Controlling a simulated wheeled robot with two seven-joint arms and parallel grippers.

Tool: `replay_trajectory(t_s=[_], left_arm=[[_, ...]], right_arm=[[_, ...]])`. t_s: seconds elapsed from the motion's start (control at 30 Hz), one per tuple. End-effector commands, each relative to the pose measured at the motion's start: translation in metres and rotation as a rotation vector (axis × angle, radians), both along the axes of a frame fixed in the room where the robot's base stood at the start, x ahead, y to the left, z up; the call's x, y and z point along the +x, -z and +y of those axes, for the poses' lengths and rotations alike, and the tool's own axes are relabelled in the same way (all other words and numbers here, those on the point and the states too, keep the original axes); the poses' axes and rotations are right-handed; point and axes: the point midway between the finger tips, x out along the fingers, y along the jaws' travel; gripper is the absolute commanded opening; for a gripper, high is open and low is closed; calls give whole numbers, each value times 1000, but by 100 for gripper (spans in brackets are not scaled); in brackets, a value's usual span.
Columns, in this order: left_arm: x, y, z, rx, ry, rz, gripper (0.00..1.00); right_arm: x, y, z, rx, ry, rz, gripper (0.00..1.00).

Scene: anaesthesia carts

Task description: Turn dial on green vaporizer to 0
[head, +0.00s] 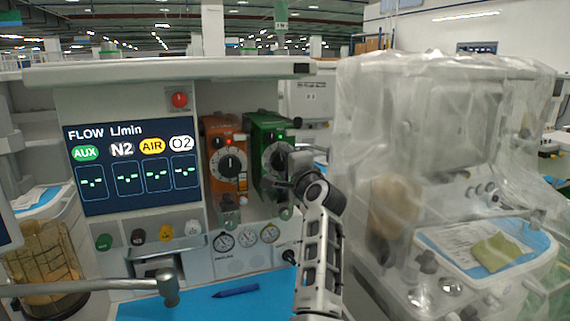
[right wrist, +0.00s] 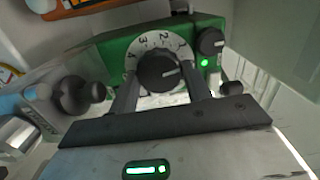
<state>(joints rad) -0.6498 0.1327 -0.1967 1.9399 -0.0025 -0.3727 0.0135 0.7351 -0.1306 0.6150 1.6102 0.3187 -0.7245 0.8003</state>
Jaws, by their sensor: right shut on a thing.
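The green vaporizer (head: 262,130) is mounted on the cart to the right of an orange vaporizer (head: 222,135). Its white dial plate and black knob (right wrist: 160,70) show in the right wrist view. The numbers 1 to 4 are readable along the top, and the knob's white mark points to the right. My right gripper (head: 296,172) reaches the front of the green vaporizer. In the wrist view its two fingers (right wrist: 163,92) are shut on the knob from either side. The lower dial plate is hidden by knob and fingers. My left gripper is not in view.
A smaller black knob (right wrist: 211,42) with a green light sits beside the dial. Gauges (head: 246,238) lie below the vaporizers. A flow screen (head: 130,165) is at left. A plastic-covered cart (head: 430,130) stands at right. A blue pen (head: 236,291) lies on the worktop.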

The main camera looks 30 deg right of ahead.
Motion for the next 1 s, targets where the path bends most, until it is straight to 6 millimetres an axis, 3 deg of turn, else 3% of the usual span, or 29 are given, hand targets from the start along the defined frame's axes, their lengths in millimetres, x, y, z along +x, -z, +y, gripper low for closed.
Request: replay_trajectory(t_s=[0.7,0.73,0.8,1.0], left_arm=[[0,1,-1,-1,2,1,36],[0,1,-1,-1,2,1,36],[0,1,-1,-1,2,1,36],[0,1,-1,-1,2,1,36]], right_arm=[[0,2,0,71,-4,-14,26],[0,2,0,71,-4,-14,57],[0,2,0,71,-4,-14,70],[0,1,0,69,-3,-15,70]])
